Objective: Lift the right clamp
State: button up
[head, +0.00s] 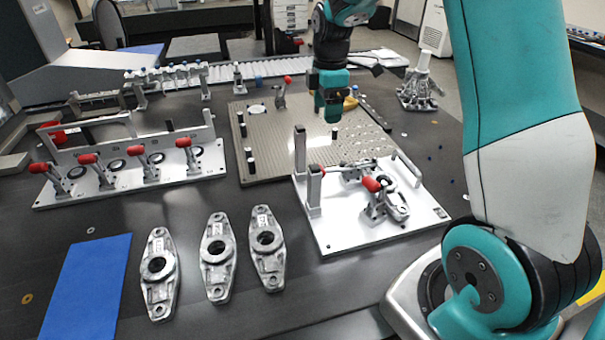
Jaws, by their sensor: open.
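A white fixture plate (345,235) stands on the dark table at centre right, with a silver metal part (398,208) in it. Its right toggle clamp (372,185) has a red-tipped handle that points toward the camera and lies low beside the part. My gripper (330,118) points down above the grey perforated plate, behind and above the fixture. It is open and holds nothing that I can see. The fingertips are small and dark in this view.
Upright posts (300,150) rise at the fixture's left side. Three loose metal parts (216,255) lie front left, beside a blue mat (88,290). A long white fixture (120,183) with several red-handled clamps stands at left. The grey perforated plate (280,150) carries short pegs.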

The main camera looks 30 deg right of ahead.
send_near(330, 170)
jog(key=f, duration=0.2)
jog(key=a+f, duration=0.1)
jog(key=f, duration=0.5)
jog(key=shift+w+a+f, duration=0.15)
jog(key=shift+w+a, duration=0.25)
jog(key=shift+c, duration=0.4)
